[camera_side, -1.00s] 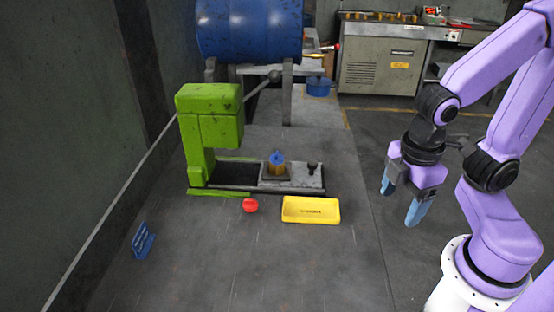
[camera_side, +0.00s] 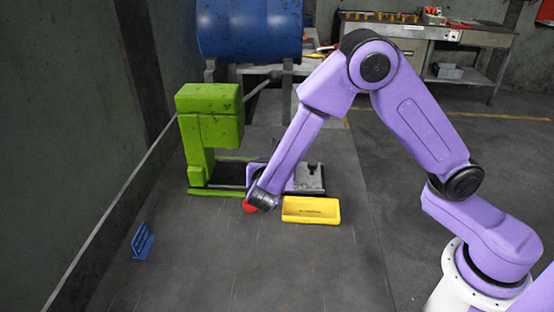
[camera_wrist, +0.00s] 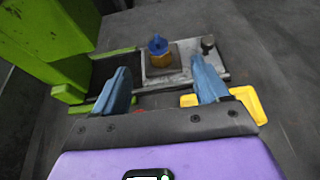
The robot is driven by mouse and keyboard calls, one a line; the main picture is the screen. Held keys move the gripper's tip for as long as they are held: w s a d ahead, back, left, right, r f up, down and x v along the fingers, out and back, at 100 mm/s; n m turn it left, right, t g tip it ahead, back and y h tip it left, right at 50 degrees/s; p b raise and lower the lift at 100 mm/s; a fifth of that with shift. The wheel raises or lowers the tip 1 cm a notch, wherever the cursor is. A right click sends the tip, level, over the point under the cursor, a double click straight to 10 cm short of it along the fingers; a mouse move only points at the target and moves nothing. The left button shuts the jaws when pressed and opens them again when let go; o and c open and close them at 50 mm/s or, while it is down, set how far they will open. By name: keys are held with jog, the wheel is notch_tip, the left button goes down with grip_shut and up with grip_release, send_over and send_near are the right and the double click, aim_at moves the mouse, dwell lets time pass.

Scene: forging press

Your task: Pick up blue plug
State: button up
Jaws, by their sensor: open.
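In the side view my arm hides the plug. My gripper (camera_wrist: 165,82) is open and empty, its two blue fingers spread to either side in the wrist view, with the plug beyond the fingertips and roughly between them. In the side view the gripper's fingers are hidden behind my wrist, which is over the press bed.
The green press (camera_side: 209,125) stands left of the plate, its head beside the work. A black knob (camera_wrist: 208,42) stands on the plate.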

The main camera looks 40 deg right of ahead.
jog(key=x, duration=1.2)
jog(key=shift+w+f, duration=0.1)
jog(key=shift+a+f+x, duration=0.15)
jog(key=shift+x, duration=1.15)
jog(key=shift+a+f+x, duration=0.15)
jog(key=shift+a+x, duration=0.05)
jog(key=shift+x, duration=1.1)
jog(key=shift+w, duration=0.15)
jog(key=c, duration=1)
